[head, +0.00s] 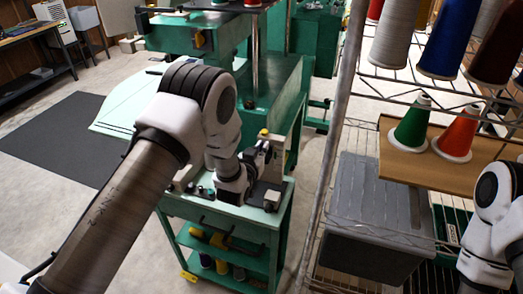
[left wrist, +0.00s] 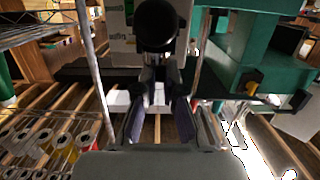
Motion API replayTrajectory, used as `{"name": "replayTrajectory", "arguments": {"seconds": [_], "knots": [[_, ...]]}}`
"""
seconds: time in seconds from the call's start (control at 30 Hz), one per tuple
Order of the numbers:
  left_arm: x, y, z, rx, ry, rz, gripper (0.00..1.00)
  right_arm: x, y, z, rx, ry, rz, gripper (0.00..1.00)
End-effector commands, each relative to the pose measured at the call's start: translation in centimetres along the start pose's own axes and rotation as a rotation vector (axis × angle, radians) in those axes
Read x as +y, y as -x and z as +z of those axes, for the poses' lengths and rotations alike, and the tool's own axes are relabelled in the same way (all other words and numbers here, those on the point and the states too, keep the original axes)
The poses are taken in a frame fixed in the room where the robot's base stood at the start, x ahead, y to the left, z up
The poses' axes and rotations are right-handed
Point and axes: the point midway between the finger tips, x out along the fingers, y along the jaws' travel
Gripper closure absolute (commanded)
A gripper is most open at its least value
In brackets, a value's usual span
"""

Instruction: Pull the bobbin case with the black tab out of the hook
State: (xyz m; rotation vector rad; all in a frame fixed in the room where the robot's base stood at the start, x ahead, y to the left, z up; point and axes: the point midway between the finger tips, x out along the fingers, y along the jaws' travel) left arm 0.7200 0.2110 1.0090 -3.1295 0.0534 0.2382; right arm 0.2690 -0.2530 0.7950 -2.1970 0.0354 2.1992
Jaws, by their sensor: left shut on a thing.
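My left gripper (head: 264,160) is over the top of the small green cart, beside the green embroidery machine. The hook cannot be made out in either view. My right arm (head: 493,225) shows at the right edge, and its gripper is out of view.
The green cart (head: 262,222) has lower shelves with small spools and tools. A wire rack (head: 322,195) stands to its right, with thread cones, a grey bin (head: 375,215) and a cardboard tray (head: 455,165). Open floor and a dark mat (head: 60,135) lie to the left.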

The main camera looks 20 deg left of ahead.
Motion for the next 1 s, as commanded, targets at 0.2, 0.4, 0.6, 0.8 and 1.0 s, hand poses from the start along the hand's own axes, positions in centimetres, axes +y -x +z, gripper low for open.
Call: {"name": "replayTrajectory", "arguments": {"seconds": [0.2,0.4,0.6,0.8,1.0], "knots": [[0.0,0.1,-0.8,0.000,0.000,0.000,1.00,0.0,0.4,0.0,0.000,0.000,0.000,1.00],[0.0,0.1,-1.1,0.001,0.000,0.000,1.00,0.0,0.6,0.0,0.000,0.000,0.000,1.00],[0.0,0.5,-3.3,0.001,0.000,0.000,1.00,0.0,2.0,0.0,0.000,0.000,0.000,1.00],[0.0,0.7,-4.8,0.001,0.000,0.000,1.00,0.0,2.7,0.0,0.000,0.000,0.000,1.00],[0.0,0.7,-4.7,0.001,0.000,0.000,1.00,0.0,2.6,0.0,0.000,0.000,0.000,1.00]]}}
